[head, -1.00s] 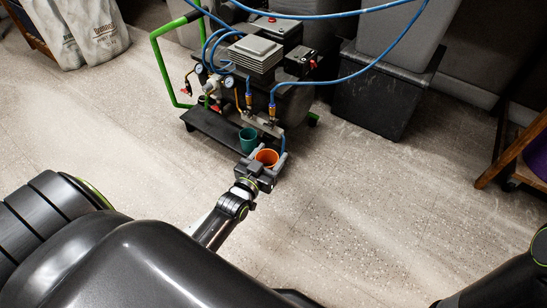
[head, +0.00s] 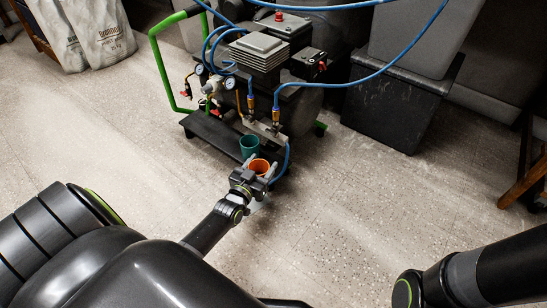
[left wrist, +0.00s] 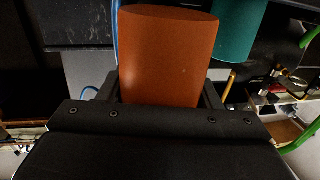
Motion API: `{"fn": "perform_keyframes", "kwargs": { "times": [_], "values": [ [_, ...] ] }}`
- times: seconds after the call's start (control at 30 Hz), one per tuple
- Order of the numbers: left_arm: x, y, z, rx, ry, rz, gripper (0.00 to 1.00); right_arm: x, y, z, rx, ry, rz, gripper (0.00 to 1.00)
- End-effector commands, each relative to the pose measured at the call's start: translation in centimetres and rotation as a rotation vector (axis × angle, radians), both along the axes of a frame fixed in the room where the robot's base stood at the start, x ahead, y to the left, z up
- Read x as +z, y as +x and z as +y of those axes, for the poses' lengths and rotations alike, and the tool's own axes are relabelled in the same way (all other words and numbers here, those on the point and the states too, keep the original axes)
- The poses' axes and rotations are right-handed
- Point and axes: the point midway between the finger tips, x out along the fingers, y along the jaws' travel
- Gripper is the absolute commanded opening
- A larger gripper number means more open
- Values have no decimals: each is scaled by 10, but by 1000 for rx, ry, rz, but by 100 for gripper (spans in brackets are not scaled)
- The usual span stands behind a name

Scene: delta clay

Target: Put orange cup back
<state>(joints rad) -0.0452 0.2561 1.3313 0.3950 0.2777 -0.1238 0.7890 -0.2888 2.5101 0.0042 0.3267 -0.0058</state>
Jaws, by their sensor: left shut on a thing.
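The orange cup (head: 259,166) is held upright, or nearly so, between the fingers of my left gripper (head: 261,169), at the front edge of the compressor's black base plate (head: 215,133). The orange cup also fills the upper middle of the left wrist view (left wrist: 168,55), with a finger on each side. A teal cup (head: 249,146) stands on the plate just behind it; part of it shows at top right in the left wrist view (left wrist: 240,28). I cannot tell whether the orange cup touches the plate. My right gripper is out of view.
The compressor (head: 262,52) has a green handle (head: 157,68), gauges and blue hoses; one hose loops down right of the orange cup. A dark bin (head: 393,105) stands at right. The floor in front is clear.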

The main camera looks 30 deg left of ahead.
Motion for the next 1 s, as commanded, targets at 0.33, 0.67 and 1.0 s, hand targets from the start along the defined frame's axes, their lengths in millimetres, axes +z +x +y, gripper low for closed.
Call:
{"fn": "perform_keyframes", "kwargs": {
  "times": [0.33,0.67,1.0],
  "values": [
    [-1,46,5,0,1,0,32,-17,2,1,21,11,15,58],
    [-12,83,9,0,0,2,32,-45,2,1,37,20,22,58],
    [-15,82,9,0,0,0,32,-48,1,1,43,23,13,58]
  ]
}}
